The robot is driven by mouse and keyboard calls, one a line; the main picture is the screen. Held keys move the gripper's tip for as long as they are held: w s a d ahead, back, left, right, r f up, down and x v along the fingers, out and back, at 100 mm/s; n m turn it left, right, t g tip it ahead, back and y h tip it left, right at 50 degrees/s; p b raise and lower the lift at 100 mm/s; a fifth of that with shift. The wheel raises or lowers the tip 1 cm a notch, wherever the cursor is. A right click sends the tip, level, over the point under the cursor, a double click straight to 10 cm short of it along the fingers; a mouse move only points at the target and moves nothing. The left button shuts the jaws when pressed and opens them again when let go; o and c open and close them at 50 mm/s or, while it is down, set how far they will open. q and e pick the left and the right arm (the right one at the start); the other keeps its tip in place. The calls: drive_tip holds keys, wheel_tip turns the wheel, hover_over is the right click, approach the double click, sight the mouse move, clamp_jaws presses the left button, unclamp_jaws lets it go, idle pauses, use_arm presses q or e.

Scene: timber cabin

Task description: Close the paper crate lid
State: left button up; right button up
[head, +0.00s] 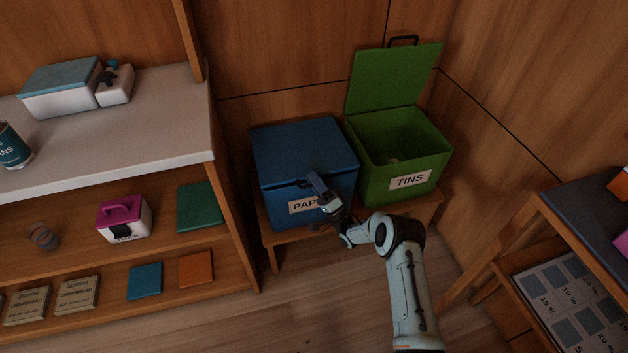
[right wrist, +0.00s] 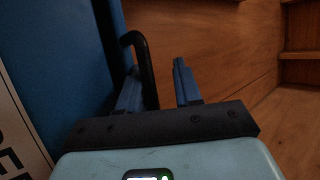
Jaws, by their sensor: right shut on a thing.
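The blue paper crate (head: 345,187) stands on a low wooden bench, with a "PAPER" label partly hidden by my right gripper. Its blue lid (head: 300,145) lies down over the crate top; I cannot tell whether it sits fully flush. My right gripper (head: 316,182) is at the lid's front edge, shut on the black lid handle (head: 301,183). In the right wrist view the handle (right wrist: 146,65) passes between the fingers of the gripper (right wrist: 157,83), beside the blue crate. My left gripper is not in view.
The green tins crate (head: 430,158) stands open to the right, its lid (head: 393,80) raised. A shelf unit (head: 130,130) with boxes and packets stands left. A dark-topped table (head: 590,205) is at right. The wooden floor (head: 330,300) in front is clear.

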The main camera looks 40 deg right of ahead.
drive_tip(key=f, duration=0.1)
drive_tip(key=s+f, duration=0.1)
drive_tip(key=f, duration=0.1)
drive_tip(key=shift+s+f+g, duration=0.1)
drive_tip(key=shift+s+g, duration=0.05)
drive_tip(key=shift+g, duration=0.25)
drive_tip(key=o, duration=1)
drive_tip(key=v, duration=0.2)
drive_tip(key=p+v, duration=0.1)
drive_tip(key=v, duration=0.1)
drive_tip(key=p+v, duration=0.1)
drive_tip(key=v, duration=0.1)
drive_tip(key=shift+a, duration=0.3)
drive_tip(key=shift+t, duration=0.3)
drive_tip(key=s, duration=0.3)
drive_tip(key=s+f, duration=0.1)
drive_tip(key=shift+s+d, duration=0.3)
drive_tip(key=c, duration=1)
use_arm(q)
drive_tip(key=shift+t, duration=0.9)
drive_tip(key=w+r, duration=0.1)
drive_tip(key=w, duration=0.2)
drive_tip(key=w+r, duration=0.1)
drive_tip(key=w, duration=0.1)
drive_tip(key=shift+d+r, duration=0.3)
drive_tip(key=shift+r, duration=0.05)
use_arm(e)
drive_tip(key=shift+s+f, duration=0.15)
